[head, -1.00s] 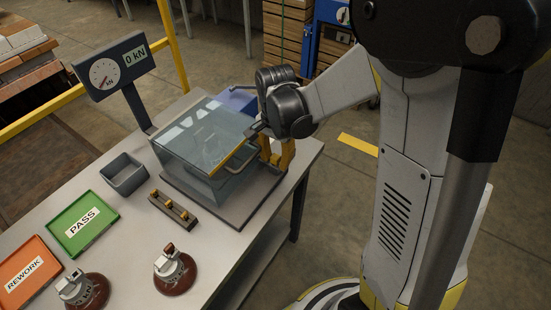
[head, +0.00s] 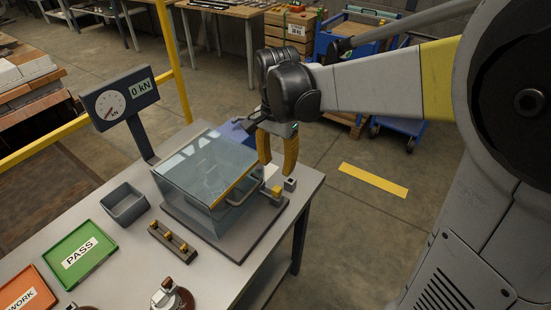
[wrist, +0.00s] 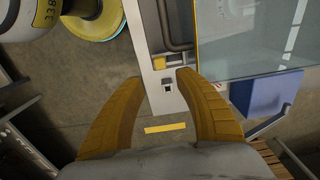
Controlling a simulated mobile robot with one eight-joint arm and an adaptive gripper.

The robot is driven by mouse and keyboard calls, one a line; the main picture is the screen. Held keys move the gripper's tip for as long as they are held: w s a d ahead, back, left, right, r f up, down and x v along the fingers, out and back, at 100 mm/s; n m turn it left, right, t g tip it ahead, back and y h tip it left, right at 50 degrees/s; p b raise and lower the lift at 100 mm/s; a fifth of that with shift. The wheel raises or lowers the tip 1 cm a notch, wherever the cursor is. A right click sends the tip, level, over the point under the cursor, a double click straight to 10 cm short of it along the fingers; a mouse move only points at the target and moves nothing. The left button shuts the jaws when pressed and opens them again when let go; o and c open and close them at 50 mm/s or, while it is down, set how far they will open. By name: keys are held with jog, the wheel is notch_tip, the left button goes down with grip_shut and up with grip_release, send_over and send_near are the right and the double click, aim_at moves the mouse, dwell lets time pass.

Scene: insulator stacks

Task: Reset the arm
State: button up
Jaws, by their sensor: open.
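My gripper (head: 276,147) shows in the head view above the right end of the test bench, beside the clear-walled box. Its two yellow fingers are apart with nothing between them. In the wrist view my gripper (wrist: 182,77) is open over the bench edge, with a small grey block (wrist: 167,86) on the bench between and beyond the fingertips. That grey block also shows in the head view (head: 290,184), below and to the right of the fingers. My arm reaches in from the right of the head view.
The clear box (head: 208,170) stands on a dark base on the bench. A gauge (head: 120,103) reads 0 kN. A grey bin (head: 124,202), a pin rack (head: 173,242), a green PASS tray (head: 80,254) and an orange REWORK tray (head: 25,290) lie left.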

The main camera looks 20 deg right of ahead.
jog(key=shift+r, duration=0.35)
jog(key=s+r+n+t, duration=0.3)
jog(key=s+n+t, duration=0.4)
jog(key=s+n, duration=0.3)
jog(key=s, duration=0.2)
jog(key=shift+s+n, duration=0.35)
jog(key=shift+n, duration=0.05)
dwell(1.6)
